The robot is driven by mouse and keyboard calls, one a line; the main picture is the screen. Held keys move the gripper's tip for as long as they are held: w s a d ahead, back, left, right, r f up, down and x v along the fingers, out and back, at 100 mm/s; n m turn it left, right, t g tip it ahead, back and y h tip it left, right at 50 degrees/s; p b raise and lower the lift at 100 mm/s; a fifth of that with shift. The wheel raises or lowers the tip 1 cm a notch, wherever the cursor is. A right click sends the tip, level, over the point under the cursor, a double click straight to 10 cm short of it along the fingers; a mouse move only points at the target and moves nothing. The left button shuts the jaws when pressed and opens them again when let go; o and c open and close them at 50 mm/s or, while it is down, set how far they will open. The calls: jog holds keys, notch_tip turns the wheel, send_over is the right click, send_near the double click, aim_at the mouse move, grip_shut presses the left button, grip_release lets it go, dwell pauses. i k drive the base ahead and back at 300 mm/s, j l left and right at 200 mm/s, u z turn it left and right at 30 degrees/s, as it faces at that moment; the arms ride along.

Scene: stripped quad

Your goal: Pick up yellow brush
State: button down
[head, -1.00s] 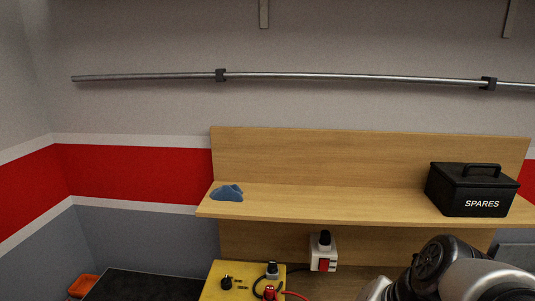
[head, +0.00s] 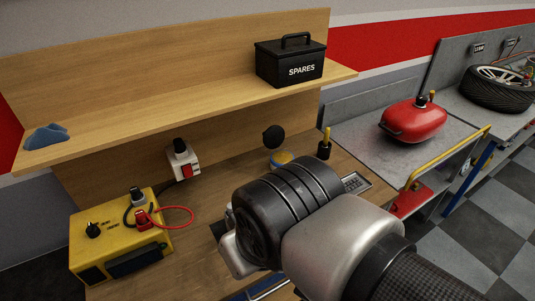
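A small upright yellow piece (head: 326,135) stands in a black base or cup near the back right of the wooden bench. It may be the yellow brush, but it is too small to tell. My own arm fills the lower middle of the head view and covers much of the bench. My gripper's fingers do not show, so I cannot see what they hold or where they are.
A yellow power box (head: 120,235) with a red cable sits at the bench's left. A black SPARES box (head: 290,62) and a blue cloth (head: 46,136) lie on the shelf (head: 170,112). A red tank (head: 413,119) rests on a grey cart (head: 355,133) at right.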

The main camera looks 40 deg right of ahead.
aim_at(326, 137)
jog(key=z, duration=1.55)
jog(key=i+l, duration=0.2)
jog(key=l, duration=0.15)
jog(key=i+l+u, duration=0.1)
jog(key=i+l, duration=0.35)
jog(key=l, duration=0.2)
jog(key=i+l+u, duration=0.1)
jog(key=l, duration=0.25)
jog(key=i+l, duration=0.3)
jog(key=i+l+u, duration=0.1)
jog(key=l, duration=0.3)
jog(key=i, duration=0.1)
